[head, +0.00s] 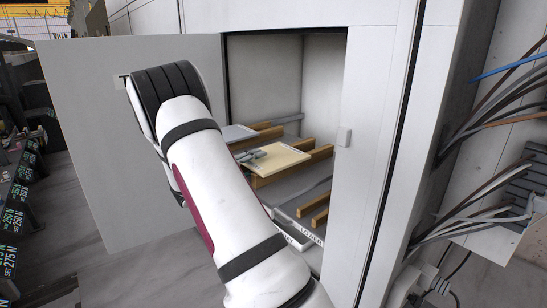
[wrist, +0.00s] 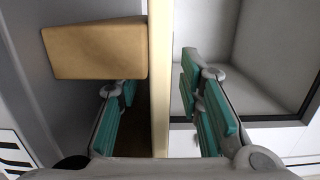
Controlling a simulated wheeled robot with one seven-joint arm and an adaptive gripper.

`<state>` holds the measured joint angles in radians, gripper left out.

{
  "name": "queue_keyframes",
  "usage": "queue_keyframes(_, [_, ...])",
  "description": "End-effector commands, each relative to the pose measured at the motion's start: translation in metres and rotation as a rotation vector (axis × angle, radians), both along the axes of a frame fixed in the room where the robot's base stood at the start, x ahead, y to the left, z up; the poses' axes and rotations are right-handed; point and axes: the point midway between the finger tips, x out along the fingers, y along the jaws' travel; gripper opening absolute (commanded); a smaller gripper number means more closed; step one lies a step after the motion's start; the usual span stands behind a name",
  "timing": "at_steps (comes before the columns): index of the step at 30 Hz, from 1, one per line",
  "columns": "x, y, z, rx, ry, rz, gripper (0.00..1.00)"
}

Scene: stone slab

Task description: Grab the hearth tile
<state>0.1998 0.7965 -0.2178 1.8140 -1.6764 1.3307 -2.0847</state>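A flat cream tile (head: 280,157), which I take to be the hearth tile, lies on wooden rails inside the open cabinet. My gripper (head: 252,156) is at its left end in the head view. In the wrist view the tile (wrist: 159,70) shows edge-on as a thin pale strip between my two teal-padded fingers (wrist: 158,105). The fingers are apart, with a visible gap on each side of the tile. Part of the tile's near end is hidden by my gripper in the head view.
A wooden rail end (wrist: 95,50) is close to the left finger in the wrist view. A pale grey slab (head: 232,133) lies behind the tile. The open cabinet door (head: 95,120) stands left of my arm. Lower rails (head: 312,210) are beneath, and loose cables (head: 490,110) hang at right.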

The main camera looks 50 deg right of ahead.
Motion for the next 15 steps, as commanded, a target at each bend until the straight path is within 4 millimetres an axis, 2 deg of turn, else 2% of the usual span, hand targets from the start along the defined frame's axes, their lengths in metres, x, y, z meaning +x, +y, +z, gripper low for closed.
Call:
queue_keyframes(5, [0.0006, 0.0001, -0.0004, 0.000, 0.000, 0.001, 0.33])
queue_keyframes(9, [0.0005, 0.0002, -0.0004, 0.000, 0.000, 0.001, 0.04])
queue_keyframes(10, [0.0005, 0.0002, -0.0003, 0.000, 0.000, 0.001, 0.00])
queue_keyframes(15, [0.0005, 0.0000, 0.0009, -0.002, -0.001, 0.000, 0.00])
